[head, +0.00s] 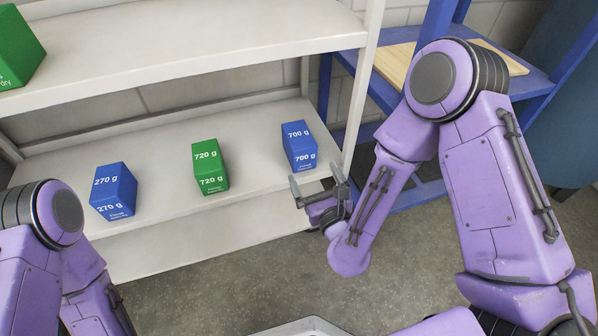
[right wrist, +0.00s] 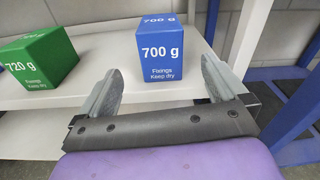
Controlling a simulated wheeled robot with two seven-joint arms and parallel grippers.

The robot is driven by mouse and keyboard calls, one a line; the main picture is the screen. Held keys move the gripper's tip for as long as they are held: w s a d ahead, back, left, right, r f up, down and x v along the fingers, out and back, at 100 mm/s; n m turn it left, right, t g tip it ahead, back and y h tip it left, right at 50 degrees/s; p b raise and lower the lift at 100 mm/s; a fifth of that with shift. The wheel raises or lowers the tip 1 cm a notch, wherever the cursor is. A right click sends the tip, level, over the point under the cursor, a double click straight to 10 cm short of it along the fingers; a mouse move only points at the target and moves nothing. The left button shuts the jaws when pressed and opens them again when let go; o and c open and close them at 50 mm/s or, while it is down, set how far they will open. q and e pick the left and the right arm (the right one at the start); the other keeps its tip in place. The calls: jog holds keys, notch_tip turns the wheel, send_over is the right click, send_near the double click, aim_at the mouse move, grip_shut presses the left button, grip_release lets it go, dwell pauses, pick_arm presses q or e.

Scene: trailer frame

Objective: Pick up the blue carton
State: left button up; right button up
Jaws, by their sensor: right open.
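A blue carton (head: 299,146) marked 700 g stands upright at the right end of the middle shelf. It also shows in the right wrist view (right wrist: 164,50), ahead of the fingers and roughly centred between them. A second blue carton (head: 113,190), marked 270 g, stands on the same shelf at the left. My right gripper (head: 318,188) is open and empty, just in front of the shelf edge near the 700 g carton. In the right wrist view its two fingers (right wrist: 160,85) stand apart, with the carton beyond the tips. My left gripper is out of view; only my left arm shows.
A green 720 g carton (head: 210,167) stands between the blue cartons; it is left of the gripper in the wrist view (right wrist: 38,60). The upper shelf (head: 190,55) overhangs, with another green carton (head: 15,48). A white post (head: 362,90) bounds the shelf right of the 700 g carton.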

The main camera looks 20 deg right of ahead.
aim_at(301, 146)
jog(key=shift+w+a+r+m+t, duration=0.1)
jog(key=shift+w+m+t, duration=0.05)
jog(key=shift+w+m, duration=0.3)
jog(key=shift+w+a+r+m+t, duration=0.15)
jog(key=shift+w+m, duration=0.1)
jog(key=shift+w, duration=0.3)
jog(key=w+b, duration=0.1)
jog(key=w, duration=0.3)
jog(key=w+b, duration=0.1)
jog(key=w, duration=0.4)
jog(key=shift+d+f, duration=0.2)
jog(key=c, duration=1.2)
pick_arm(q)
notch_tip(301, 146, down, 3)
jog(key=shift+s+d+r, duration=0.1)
pick_arm(e)
jog(key=c, duration=0.5)
jog(key=shift+o, duration=0.2)
jog(key=shift+r, duration=0.15)
